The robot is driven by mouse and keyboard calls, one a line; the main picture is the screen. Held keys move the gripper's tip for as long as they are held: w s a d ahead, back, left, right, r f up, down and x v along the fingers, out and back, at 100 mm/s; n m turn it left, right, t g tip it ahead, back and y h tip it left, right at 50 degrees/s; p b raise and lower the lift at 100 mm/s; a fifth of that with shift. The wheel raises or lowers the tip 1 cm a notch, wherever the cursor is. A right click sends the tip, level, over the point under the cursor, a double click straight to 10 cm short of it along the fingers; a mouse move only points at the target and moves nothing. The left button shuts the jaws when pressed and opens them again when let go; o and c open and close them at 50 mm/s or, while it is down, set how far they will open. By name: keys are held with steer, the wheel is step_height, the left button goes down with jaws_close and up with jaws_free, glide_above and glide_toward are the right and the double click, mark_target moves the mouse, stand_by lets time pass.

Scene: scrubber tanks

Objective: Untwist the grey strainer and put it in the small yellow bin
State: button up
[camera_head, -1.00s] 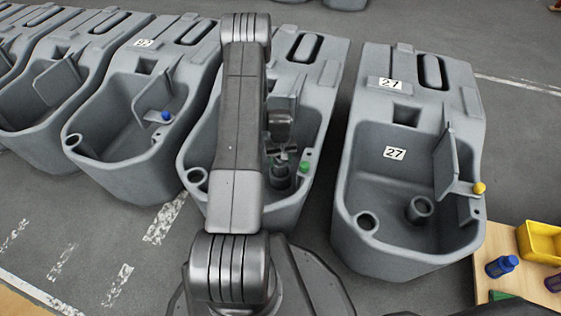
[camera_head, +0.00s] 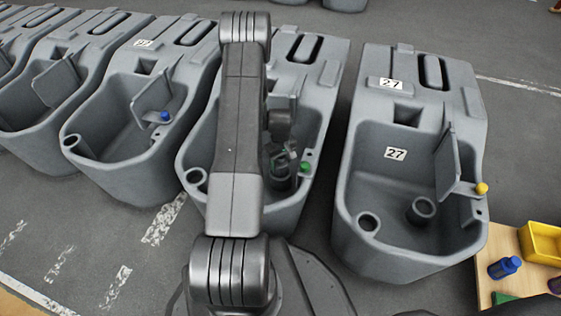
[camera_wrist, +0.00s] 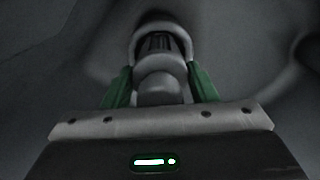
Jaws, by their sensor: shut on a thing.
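The grey strainer (camera_wrist: 162,86) shows in the wrist view between the two green fingers of my gripper (camera_wrist: 160,88), which are shut on it. Its dark ribbed part lies inside a round grey collar (camera_wrist: 180,33). In the head view my gripper (camera_head: 284,158) is down inside the middle tank (camera_head: 262,214), above the collar. My arm hides part of this tank, and the strainer is hard to make out there. The small yellow bin (camera_head: 541,246) stands on a wooden board (camera_head: 488,275) at the right edge, partly cut off by the frame.
The tank labelled 27 (camera_head: 352,213) stands between the middle tank and the wooden board. More tanks line the left.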

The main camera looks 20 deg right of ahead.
steer(key=o, duration=1.6)
steer(key=shift+o, duration=0.2)
steer(key=shift+r+p, duration=1.85)
steer(key=shift+r, duration=1.65)
steer(key=shift+m+b, duration=0.45)
steer(key=shift+m, duration=0.85)
